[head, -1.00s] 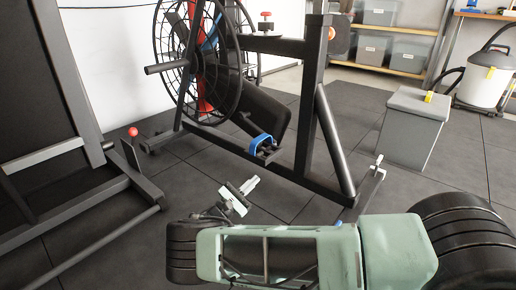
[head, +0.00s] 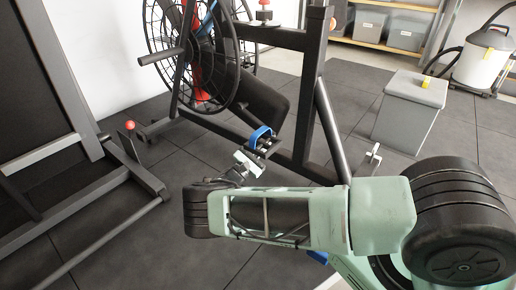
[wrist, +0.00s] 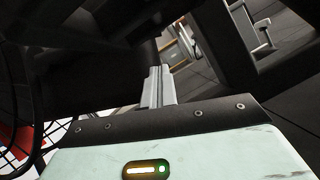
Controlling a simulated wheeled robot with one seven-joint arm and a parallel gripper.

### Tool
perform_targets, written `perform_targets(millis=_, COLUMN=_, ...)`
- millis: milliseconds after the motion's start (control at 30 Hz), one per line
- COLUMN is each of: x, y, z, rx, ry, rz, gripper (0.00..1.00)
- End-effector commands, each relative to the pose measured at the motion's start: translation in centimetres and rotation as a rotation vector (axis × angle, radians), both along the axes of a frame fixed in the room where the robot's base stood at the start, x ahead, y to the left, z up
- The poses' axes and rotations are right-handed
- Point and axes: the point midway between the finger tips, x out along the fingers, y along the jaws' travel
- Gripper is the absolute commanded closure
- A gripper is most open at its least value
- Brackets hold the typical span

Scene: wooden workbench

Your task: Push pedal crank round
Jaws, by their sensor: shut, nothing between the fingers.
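The exercise bike's pedal, with a blue strap (head: 261,133), hangs low on the near side of the black frame, below a dark guard (head: 262,104). My gripper (head: 243,158) is just below and left of the pedal, close to it. I cannot tell in the head view whether they touch. In the wrist view the fingers (wrist: 158,86) are together and empty, pointing at dark parts of the bike. The crank arm is hard to make out against the dark frame.
The spoked fan wheel (head: 190,55) stands left of the pedal, and a thick upright post (head: 312,95) stands right of it. Another black frame (head: 80,130) is at the left. A grey box (head: 408,112) stands at the right. Floor between is clear.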

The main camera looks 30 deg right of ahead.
Motion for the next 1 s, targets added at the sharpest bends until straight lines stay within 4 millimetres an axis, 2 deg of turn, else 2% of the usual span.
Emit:
perform_targets(millis=33, x=-0.3, y=0.0, z=1.1, rx=-0.001, ry=0.001, rz=-0.001, gripper=1.0)
perform_targets(millis=200, x=-0.8, y=0.1, z=2.0, rx=-0.001, ry=0.001, rz=-0.001, gripper=1.0)
perform_targets(millis=800, x=-1.1, y=0.2, z=2.3, rx=-0.001, ry=0.002, rz=-0.002, gripper=1.0)
perform_targets(millis=1000, x=-1.4, y=1.0, z=3.0, rx=-0.014, ry=0.036, rz=-0.002, gripper=1.0)
